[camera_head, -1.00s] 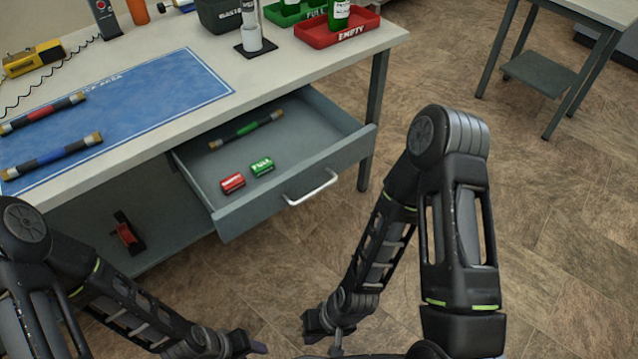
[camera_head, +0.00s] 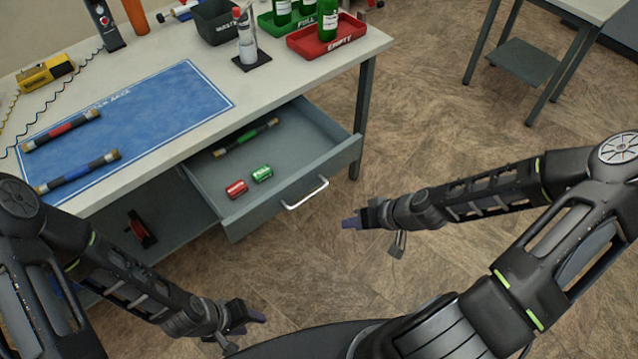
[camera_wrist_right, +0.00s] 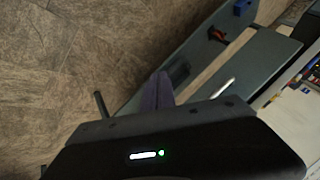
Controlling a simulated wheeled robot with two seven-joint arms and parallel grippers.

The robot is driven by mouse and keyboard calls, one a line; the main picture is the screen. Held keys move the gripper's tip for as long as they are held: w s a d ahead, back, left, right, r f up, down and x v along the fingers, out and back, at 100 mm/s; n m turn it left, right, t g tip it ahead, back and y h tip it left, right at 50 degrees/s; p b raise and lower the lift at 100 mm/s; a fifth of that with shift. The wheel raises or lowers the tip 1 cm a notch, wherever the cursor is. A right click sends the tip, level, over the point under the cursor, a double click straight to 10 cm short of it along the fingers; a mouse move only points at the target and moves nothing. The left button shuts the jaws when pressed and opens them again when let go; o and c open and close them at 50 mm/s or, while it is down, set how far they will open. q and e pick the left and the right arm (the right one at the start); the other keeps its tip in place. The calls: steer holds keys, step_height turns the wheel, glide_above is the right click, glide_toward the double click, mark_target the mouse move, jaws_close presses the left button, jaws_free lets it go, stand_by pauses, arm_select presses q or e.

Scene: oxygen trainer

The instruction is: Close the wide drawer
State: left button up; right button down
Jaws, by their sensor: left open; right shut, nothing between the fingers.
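The wide drawer (camera_head: 297,197) under the workbench is pulled out, with a silver bar handle (camera_head: 306,194) on its grey front. Inside lie a green-banded hose (camera_head: 246,136), a small red tag (camera_head: 237,188) and a small green tag (camera_head: 262,173). My right gripper (camera_head: 350,223) is shut and empty, in front of the drawer and to the right of the handle, apart from it. In the right wrist view its fingers (camera_wrist_right: 158,92) point toward the bench, and the drawer handle (camera_wrist_right: 222,88) shows beyond them. My left gripper (camera_head: 258,316) is open and empty, low in front of the bench.
The workbench (camera_head: 300,75) carries a blue mat (camera_head: 130,120) with two banded hoses, a red tray (camera_head: 327,39), a green tray and a dark bin (camera_head: 213,22). A side table (camera_head: 525,62) stands at the back right. Open floor lies right of the drawer.

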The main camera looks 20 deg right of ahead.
arm_select(q)
step_height(320, 180, up, 4)
steer(key=shift+f+p, duration=0.25)
steer(key=shift+p, duration=0.6)
arm_select(e)
step_height(320, 180, up, 11)
steer(key=s+n+g+y, duration=0.1)
steer(key=n+g, duration=0.1)
steer(key=n, duration=1.9)
steer(key=shift+d+r+n+y, duration=0.2)
steer(key=shift+n+y, duration=0.2)
arm_select(q)
step_height(320, 180, down, 3)
steer(key=b, duration=0.2)
steer(key=shift+r+b, duration=0.15)
steer(key=shift+b, duration=0.25)
arm_select(e)
steer(key=w+a+f, duration=0.6)
steer(key=a+f, duration=0.1)
steer(key=shift+w, duration=0.35)
steer(key=shift+w+a, duration=0.1)
steer(key=shift+w, duration=0.05)
